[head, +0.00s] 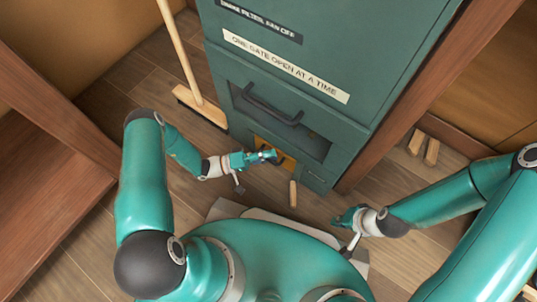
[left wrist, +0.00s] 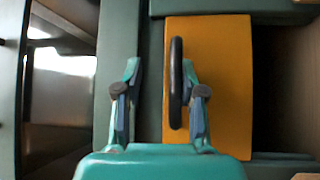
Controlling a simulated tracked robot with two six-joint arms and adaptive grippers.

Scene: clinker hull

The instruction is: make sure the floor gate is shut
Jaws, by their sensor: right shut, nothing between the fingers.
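The floor gate is an orange panel (head: 288,163) with a black handle, low on the teal cabinet (head: 290,75). In the left wrist view the orange panel (left wrist: 225,85) fills the middle. Its black handle (left wrist: 176,85) runs up the picture. A dark strip lies along the panel's right edge; I cannot tell if it is a gap or shadow. My left gripper (head: 268,156) is at the gate. Its fingers (left wrist: 160,95) are apart, with the handle between them, nearer the right finger. My right gripper (head: 345,218) is shut and empty, away from the cabinet.
Above the gate is a dark recess with a black bar handle (head: 272,107). A label (head: 285,65) reads "ONE GATE OPEN AT A TIME". A broom (head: 200,107) stands left of the cabinet. A small wooden peg (head: 293,194) is in front; wood blocks (head: 424,147) lie right.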

